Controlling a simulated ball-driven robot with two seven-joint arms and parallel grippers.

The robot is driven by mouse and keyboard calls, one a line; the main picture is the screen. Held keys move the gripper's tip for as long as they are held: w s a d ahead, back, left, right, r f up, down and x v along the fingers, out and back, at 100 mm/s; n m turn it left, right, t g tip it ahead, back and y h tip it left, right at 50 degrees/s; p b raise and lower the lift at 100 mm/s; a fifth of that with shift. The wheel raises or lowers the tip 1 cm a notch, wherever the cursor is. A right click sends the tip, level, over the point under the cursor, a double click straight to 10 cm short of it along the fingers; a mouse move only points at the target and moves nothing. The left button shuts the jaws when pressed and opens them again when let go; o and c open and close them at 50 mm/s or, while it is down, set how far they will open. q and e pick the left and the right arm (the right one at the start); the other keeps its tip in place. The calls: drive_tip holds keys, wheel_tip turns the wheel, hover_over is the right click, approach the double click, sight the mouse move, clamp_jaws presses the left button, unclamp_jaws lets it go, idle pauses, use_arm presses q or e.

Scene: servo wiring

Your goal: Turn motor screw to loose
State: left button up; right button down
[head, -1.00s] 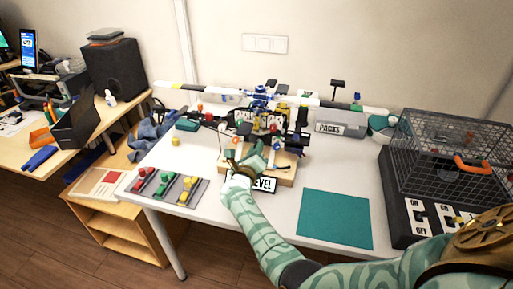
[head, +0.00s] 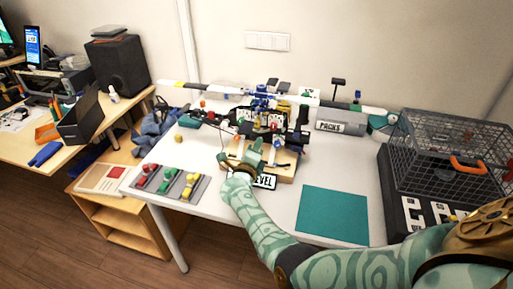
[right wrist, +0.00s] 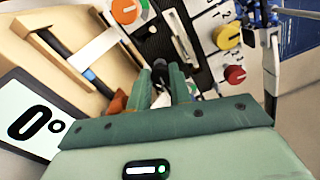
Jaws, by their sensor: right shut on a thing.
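My right gripper (head: 250,155) reaches over the wooden base (head: 287,172) of the device in the middle of the white table. In the right wrist view its green fingers (right wrist: 167,78) are close together on a small dark part (right wrist: 160,68), which may be the motor screw. The fingers hide most of this part, so I cannot tell its turn position. My left gripper is not in view.
A tray (head: 184,197) with coloured clamps lies left. A teal mat (head: 333,215) lies right, with a wire cage (head: 450,150) beyond. In the wrist view a black-and-blue tool (right wrist: 70,58) rests on the wood by a 0° card (right wrist: 22,122).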

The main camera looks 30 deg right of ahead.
drive_tip(key=c, duration=1.3)
unclamp_jaws()
drive_tip(key=shift+a, duration=0.1)
drive_tip(key=shift+f, duration=0.15)
